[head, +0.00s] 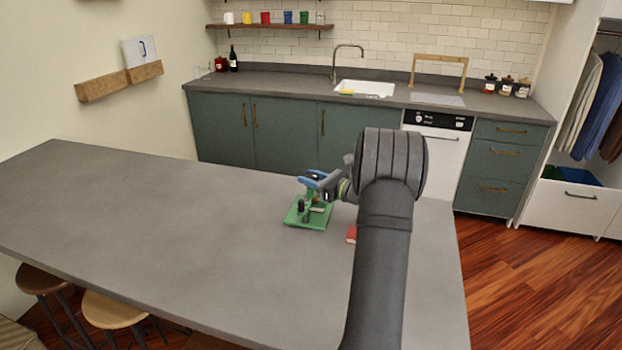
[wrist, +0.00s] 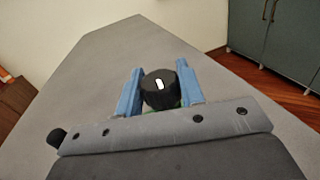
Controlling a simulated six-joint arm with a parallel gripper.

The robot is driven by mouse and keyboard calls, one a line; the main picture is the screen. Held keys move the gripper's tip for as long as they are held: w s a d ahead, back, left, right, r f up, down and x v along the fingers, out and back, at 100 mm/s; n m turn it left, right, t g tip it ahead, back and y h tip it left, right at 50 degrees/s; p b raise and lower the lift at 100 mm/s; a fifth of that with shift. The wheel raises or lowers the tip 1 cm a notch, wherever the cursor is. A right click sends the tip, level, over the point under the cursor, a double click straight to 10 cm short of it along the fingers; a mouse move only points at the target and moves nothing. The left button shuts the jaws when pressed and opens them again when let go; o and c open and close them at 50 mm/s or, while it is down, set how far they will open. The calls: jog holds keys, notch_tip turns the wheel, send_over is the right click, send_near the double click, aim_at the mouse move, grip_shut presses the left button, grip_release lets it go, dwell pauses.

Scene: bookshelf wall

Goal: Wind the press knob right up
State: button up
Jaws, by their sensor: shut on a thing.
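The press has a green base (head: 307,216) standing on the grey worktop, in front of my arm in the head view. Its black knob (wrist: 159,89) has a white mark on top and sits between my gripper's two blue fingers in the wrist view. My gripper (wrist: 159,92) is shut on the knob from above. In the head view my gripper (head: 312,183) is at the top of the press and hides the knob. The rest of the press is mostly hidden below the fingers in the wrist view.
A red object (head: 351,234) lies on the worktop (head: 150,215) to the right of the press, partly behind my arm. The worktop is clear to the left. Two stools (head: 112,309) stand at its front edge. A kitchen counter (head: 270,83) with a sink is behind.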

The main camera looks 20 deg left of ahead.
jog(key=n+g, duration=0.2)
jog(key=g, duration=0.1)
jog(key=n+g, duration=0.2)
jog(key=g, duration=0.2)
jog(key=shift+f+n+y, duration=0.1)
jog(key=shift+n+y, duration=0.2)
jog(key=shift+y, duration=0.1)
jog(key=shift+s+n+g+h, duration=0.1)
jog(key=shift+n+g+h, duration=0.3)
jog(key=shift+n+g, duration=0.8)
jog(key=shift+s+n+g+h, duration=0.1)
jog(key=shift+n+g+h, duration=0.45)
jog(key=shift+g, duration=1.15)
jog(key=shift+n+g, duration=0.3)
jog(key=shift+n, duration=0.05)
jog(key=o, duration=1)
